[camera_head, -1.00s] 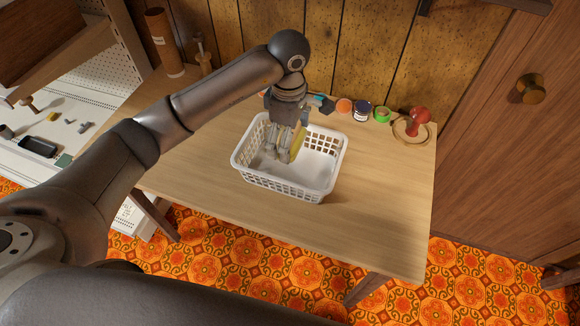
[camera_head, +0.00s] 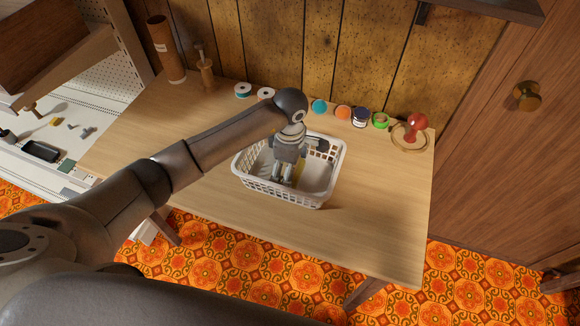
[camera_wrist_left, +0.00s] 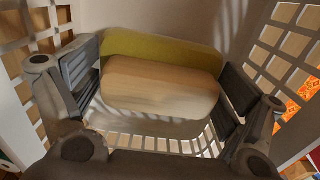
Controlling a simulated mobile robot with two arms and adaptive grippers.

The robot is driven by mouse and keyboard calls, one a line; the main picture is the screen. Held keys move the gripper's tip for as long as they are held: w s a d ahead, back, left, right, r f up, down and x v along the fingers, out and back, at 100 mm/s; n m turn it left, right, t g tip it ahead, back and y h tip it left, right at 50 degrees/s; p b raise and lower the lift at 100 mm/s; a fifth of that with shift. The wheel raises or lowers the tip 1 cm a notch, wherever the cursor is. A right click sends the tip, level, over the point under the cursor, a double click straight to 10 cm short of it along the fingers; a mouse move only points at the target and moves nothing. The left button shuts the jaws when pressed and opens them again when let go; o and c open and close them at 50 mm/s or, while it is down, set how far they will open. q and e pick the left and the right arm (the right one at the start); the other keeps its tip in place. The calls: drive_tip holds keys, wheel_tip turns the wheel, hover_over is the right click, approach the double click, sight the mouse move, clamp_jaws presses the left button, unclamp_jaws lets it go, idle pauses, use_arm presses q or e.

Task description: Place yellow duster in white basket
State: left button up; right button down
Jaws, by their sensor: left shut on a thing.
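The white basket (camera_head: 325,188) stands on the wooden table, with lattice walls and an open top. My left gripper (camera_head: 283,178) points down inside it, shut on the yellow duster (camera_head: 299,168). In the head view the gripper hides most of the duster. In the left wrist view the duster (camera_wrist_left: 160,88) shows as a pale wooden block with a yellow layer behind it, between the fingers of my left gripper (camera_wrist_left: 158,95). The basket's walls (camera_wrist_left: 275,35) surround it there. I cannot tell whether the duster touches the basket floor. My right gripper is not in view.
The table (camera_head: 370,215) is clear right of the basket. Along the back stand spools (camera_head: 243,90), a teal item (camera_head: 319,106), an orange item (camera_head: 343,112), a dark jar (camera_head: 361,117), a green roll (camera_head: 380,120) and a red-topped object (camera_head: 417,124). A brown cylinder (camera_head: 165,48) stands back left.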

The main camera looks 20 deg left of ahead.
use_arm(q)
drive_tip(key=shift+f, duration=0.15)
drive_tip(key=o, duration=0.6)
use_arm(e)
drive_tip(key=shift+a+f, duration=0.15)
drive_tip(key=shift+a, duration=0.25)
use_arm(q)
drive_tip(key=shift+o, duration=0.2)
drive_tip(key=shift+r, duration=0.3)
wheel_tip(320, 180, up, 12)
drive_tip(key=shift+f+b, duration=0.1)
drive_tip(key=shift+b, duration=0.85)
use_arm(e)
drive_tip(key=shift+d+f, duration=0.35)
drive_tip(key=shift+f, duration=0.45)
use_arm(q)
drive_tip(key=shift+f, duration=0.1)
